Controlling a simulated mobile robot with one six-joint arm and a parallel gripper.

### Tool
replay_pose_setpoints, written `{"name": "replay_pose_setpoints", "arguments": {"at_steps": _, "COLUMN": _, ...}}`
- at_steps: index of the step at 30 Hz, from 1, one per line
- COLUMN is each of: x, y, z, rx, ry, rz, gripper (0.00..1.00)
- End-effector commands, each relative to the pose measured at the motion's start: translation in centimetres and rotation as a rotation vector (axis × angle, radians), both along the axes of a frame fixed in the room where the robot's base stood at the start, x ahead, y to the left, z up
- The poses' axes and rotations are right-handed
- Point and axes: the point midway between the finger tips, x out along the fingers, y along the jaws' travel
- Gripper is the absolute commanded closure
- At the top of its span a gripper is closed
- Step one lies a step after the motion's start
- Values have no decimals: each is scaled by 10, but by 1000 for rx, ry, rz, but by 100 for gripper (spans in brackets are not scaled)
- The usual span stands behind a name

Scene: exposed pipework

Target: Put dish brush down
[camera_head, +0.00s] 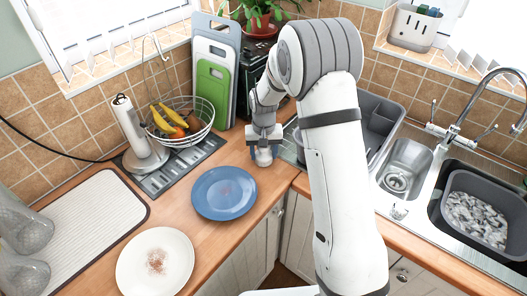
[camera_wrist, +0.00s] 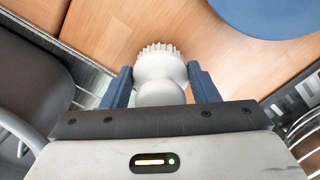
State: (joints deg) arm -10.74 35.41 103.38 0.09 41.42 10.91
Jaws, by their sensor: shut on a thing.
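The dish brush (camera_wrist: 160,68) is white and rounded, with a ring of bristles at its far end. In the wrist view it sits between the two blue fingers of my gripper (camera_wrist: 162,88), which is shut on it. In the head view my gripper (camera_head: 264,146) is low over the wooden counter (camera_head: 265,185), right of the blue plate. The white brush (camera_head: 264,157) shows just below the fingers. I cannot tell whether its bristles touch the counter.
A blue plate (camera_head: 224,193) lies close left of my gripper, and a white stained plate (camera_head: 155,262) is nearer the front. A wire fruit basket (camera_head: 204,124) and cutting boards (camera_head: 216,75) stand behind. A grey dish rack (camera_head: 378,117) and sink (camera_head: 405,168) are at the right.

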Motion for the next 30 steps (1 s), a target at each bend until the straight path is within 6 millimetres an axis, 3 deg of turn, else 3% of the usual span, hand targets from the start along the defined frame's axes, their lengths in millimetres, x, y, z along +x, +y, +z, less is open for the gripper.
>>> {"name": "replay_pose_setpoints", "arguments": {"at_steps": 11, "x": 0, "y": 0, "z": -8, "rx": 0, "ry": -2, "rz": 0, "gripper": 64}}
{"name": "replay_pose_setpoints", "arguments": {"at_steps": 12, "x": 0, "y": 0, "z": -6, "rx": 0, "ry": -2, "rz": 0, "gripper": 44}}
{"name": "replay_pose_setpoints", "arguments": {"at_steps": 19, "x": 0, "y": 0, "z": -6, "rx": 0, "ry": -2, "rz": 0, "gripper": 25}}
{"name": "replay_pose_setpoints", "arguments": {"at_steps": 30, "x": 1, "y": 1, "z": 2, "rx": 1, "ry": -4, "rz": 2, "gripper": 24}}
